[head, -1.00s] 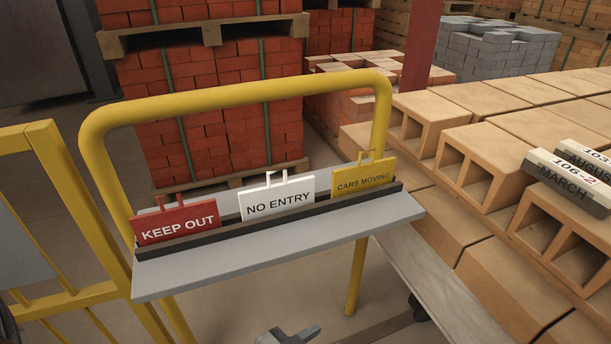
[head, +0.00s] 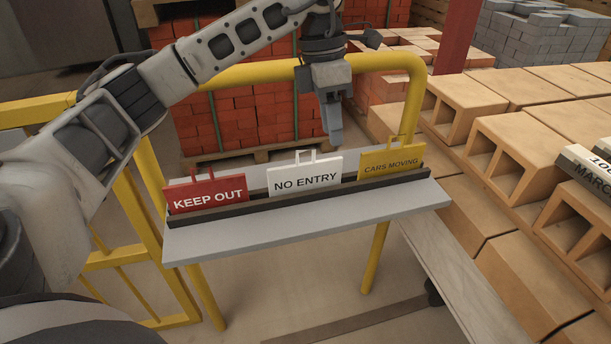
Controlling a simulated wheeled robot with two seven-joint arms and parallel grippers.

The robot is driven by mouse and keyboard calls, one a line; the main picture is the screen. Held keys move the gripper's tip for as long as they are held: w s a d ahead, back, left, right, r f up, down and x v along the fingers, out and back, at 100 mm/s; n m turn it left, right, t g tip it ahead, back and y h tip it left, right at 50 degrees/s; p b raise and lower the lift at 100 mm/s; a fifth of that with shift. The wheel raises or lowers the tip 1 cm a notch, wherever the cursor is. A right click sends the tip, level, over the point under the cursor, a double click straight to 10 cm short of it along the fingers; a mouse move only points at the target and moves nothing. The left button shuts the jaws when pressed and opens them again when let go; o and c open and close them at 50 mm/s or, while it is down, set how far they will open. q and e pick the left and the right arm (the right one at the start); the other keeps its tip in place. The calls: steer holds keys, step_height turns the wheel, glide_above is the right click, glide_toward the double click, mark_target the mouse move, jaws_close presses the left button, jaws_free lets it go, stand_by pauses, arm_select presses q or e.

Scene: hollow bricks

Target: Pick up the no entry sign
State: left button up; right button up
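The white NO ENTRY sign (head: 305,179) stands upright in the dark slot of a grey shelf (head: 310,222), between two other signs. It has a small loop handle on its top edge. My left gripper (head: 335,136) hangs from above, fingers pointing down, slightly above and to the right of the sign's handle. It appears apart from the sign. The fingers overlap from this angle, so their opening does not show. My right gripper is not in view.
A red KEEP OUT sign (head: 207,195) stands to the left and a yellow CARS MOVING sign (head: 391,162) to the right. A yellow rail (head: 240,76) arches behind the shelf. Hollow bricks (head: 520,150) are stacked at the right.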

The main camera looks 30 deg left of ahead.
arm_select(q)
step_height(320, 180, up, 2)
steer(key=n+y, duration=0.1)
steer(key=y, duration=0.1)
glide_above(302, 170)
steer(key=shift+w+a+r+b, duration=0.15)
steer(key=shift+w+b, duration=0.15)
steer(key=shift+w, duration=0.15)
step_height(302, 170, down, 9)
steer(key=shift+r+b, duration=0.1)
steer(key=shift+b, duration=0.3)
steer(key=shift+s+f+p, duration=0.2)
steer(key=shift+f+p, duration=0.1)
steer(key=shift+f, duration=2.65)
jaws_close()
